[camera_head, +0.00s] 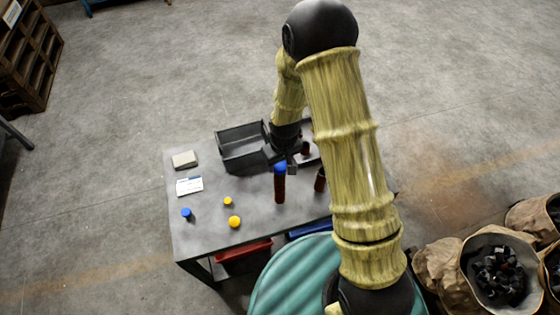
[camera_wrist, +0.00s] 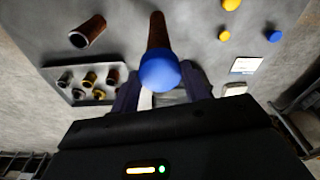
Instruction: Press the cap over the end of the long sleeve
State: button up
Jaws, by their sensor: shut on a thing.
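The long sleeve (camera_head: 280,190) is a dark red-brown tube standing upright on the grey table; it also shows in the wrist view (camera_wrist: 158,30). A blue cap (camera_head: 280,168) is at its top end and hides that end in the wrist view (camera_wrist: 160,71). I cannot tell how far the cap is seated. My gripper (camera_head: 290,166) is at the sleeve's top, its fingers on either side of the blue cap, shut on it. The fingers also show in the wrist view (camera_wrist: 162,94).
A shorter dark sleeve (camera_head: 320,181) stands to the right. A tray (camera_wrist: 65,91) holds several small tubes. An empty dark bin (camera_head: 228,158) stands behind.

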jog(key=shift+f+b, duration=0.8)
jog(key=shift+f, duration=0.1)
dwell(1.3)
jog(key=o, duration=1.5)
jog(key=shift+r, duration=0.1)
jog(key=shift+r+p, duration=1.85)
jog(key=shift+r, duration=0.6)
